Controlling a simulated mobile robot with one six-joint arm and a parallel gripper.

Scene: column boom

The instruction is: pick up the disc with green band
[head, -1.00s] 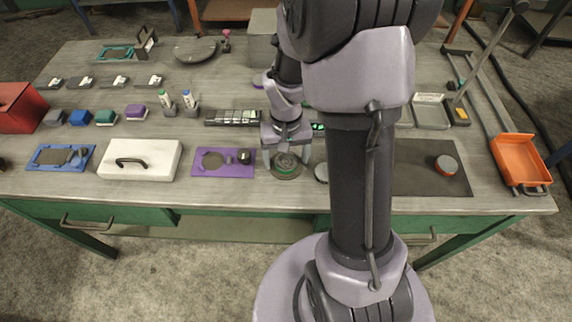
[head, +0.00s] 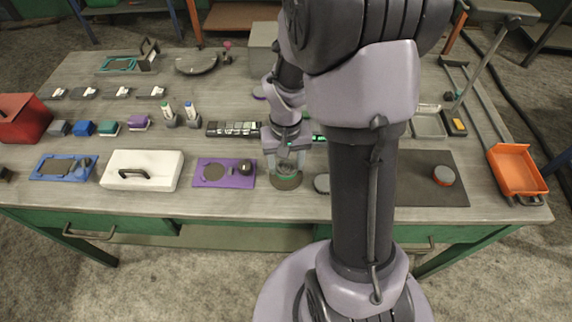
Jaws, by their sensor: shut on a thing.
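The disc with green band (head: 287,181) is at the front middle of the workbench, just right of the purple tray. My gripper (head: 286,167) points down over it, with a finger on each side of its upper part. The gripper is shut on the disc, and its fingers partly hide the disc's top. The green band shows along the disc's side above a brownish lower part. I cannot tell whether its underside touches the bench or hangs slightly above it.
A purple tray (head: 212,186) with a dark knob lies close on the left. A grey disc (head: 322,183) lies close on the right, partly behind my arm. A dark mat (head: 430,191) bears a red-banded disc (head: 443,176). An orange bin (head: 517,170) stands at the right edge.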

